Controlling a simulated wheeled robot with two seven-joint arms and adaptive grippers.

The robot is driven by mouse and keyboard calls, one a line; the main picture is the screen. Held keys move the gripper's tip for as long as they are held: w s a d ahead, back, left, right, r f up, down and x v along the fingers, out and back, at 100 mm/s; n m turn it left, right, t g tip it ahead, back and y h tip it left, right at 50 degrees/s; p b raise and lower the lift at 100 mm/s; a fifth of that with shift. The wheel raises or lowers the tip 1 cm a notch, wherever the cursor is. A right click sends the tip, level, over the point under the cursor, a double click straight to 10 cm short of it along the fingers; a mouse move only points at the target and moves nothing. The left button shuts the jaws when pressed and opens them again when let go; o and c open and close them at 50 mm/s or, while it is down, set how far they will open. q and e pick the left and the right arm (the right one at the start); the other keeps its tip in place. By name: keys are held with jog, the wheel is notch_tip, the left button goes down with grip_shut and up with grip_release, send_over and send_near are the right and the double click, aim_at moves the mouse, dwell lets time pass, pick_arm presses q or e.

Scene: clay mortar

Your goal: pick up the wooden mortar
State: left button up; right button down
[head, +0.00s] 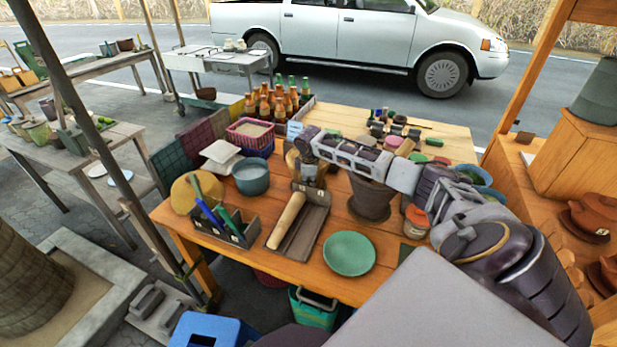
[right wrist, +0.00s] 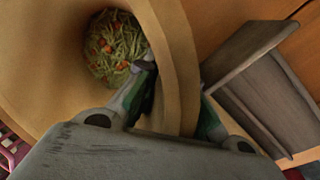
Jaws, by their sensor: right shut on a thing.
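The wooden mortar (head: 291,158) is tan and stands near the table's middle in the head view, mostly hidden behind my right gripper (head: 308,176). In the right wrist view the mortar (right wrist: 176,45) shows as a thick, round-walled vessel with green shreds and orange bits inside. My right gripper (right wrist: 178,100) is shut on its wall, one finger inside and the other outside. Whether the mortar's base touches the table is hidden. My left gripper is not in view.
A dark tray (head: 312,224) with a wooden pestle (head: 286,220) lies just in front. A green plate (head: 349,254), a dark clay mortar (head: 371,203) and a blue-grey pot (head: 251,177) stand close by. Bottles (head: 272,104) and a pink basket (head: 249,131) are behind.

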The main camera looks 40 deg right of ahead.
notch_tip(320, 180, up, 10)
dwell(1.2)
jog(key=shift+w+d+r, duration=0.1)
jog(key=shift+r, duration=0.15)
